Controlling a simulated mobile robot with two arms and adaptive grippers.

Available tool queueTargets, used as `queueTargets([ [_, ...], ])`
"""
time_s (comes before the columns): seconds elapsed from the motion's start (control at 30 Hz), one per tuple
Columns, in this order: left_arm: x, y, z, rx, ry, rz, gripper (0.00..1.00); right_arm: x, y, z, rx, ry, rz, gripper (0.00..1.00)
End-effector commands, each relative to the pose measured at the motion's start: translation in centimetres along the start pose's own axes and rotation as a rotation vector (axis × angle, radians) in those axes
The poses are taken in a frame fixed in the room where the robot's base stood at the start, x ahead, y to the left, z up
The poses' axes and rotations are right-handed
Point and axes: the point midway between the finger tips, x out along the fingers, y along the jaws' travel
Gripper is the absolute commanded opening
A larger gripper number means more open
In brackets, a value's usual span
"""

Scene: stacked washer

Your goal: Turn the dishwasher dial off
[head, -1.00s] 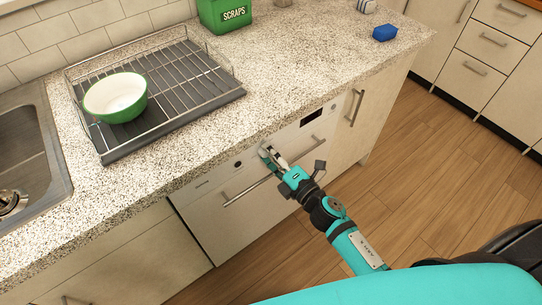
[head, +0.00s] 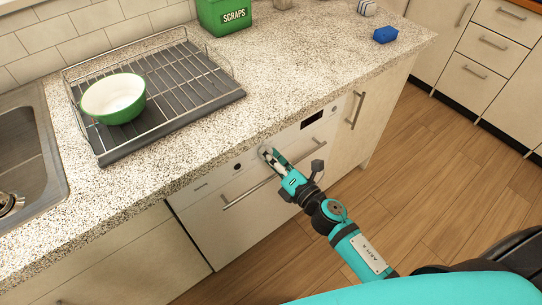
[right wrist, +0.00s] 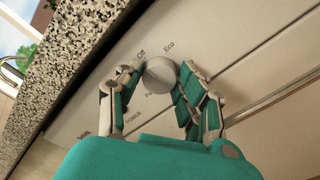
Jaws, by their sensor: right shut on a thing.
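The dishwasher (head: 215,220) has a pale front under the counter, with a bar handle (head: 245,193) across it. Its round pale dial (right wrist: 160,75) shows in the right wrist view, with the words Off and Eco printed above it and other labels around it. My right gripper (head: 269,153) is at the dishwasher's top panel, just below the counter edge. Its fingers stand on either side of the dial and are shut on it. Fingers partly cover the surrounding labels, and I cannot tell which one the dial points to. My left gripper is not in view.
The speckled counter (head: 300,85) overhangs close above my right gripper. On it are a dish rack (head: 215,95) with a green bowl (head: 113,99), a green scraps bin (head: 222,15) and a blue sponge (head: 385,35). The wooden floor (head: 430,180) to the right is clear.

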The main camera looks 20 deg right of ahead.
Motion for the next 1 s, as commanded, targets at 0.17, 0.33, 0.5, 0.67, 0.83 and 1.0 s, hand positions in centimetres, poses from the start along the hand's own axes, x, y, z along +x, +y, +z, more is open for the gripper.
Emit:
queueTargets([
  [0.17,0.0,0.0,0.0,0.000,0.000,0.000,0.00,-0.1,-0.1,-0.1,0.000,0.002,-0.002,0.38],
  [0.33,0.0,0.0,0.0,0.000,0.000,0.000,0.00,0.0,-0.1,-0.1,0.000,0.002,-0.001,0.60],
  [0.5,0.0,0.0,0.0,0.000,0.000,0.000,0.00,0.0,0.0,0.0,0.001,0.001,-0.001,0.60],
  [0.67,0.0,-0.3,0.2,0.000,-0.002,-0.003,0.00,-0.4,-0.1,-0.1,0.002,0.000,-0.002,0.60],
  [0.83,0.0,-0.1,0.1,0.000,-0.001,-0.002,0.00,-2.8,-0.1,-0.1,0.002,0.001,-0.004,0.60],
  [1.0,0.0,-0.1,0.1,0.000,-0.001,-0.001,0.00,-6.6,-0.2,-0.1,0.005,0.000,-0.005,0.60],
])
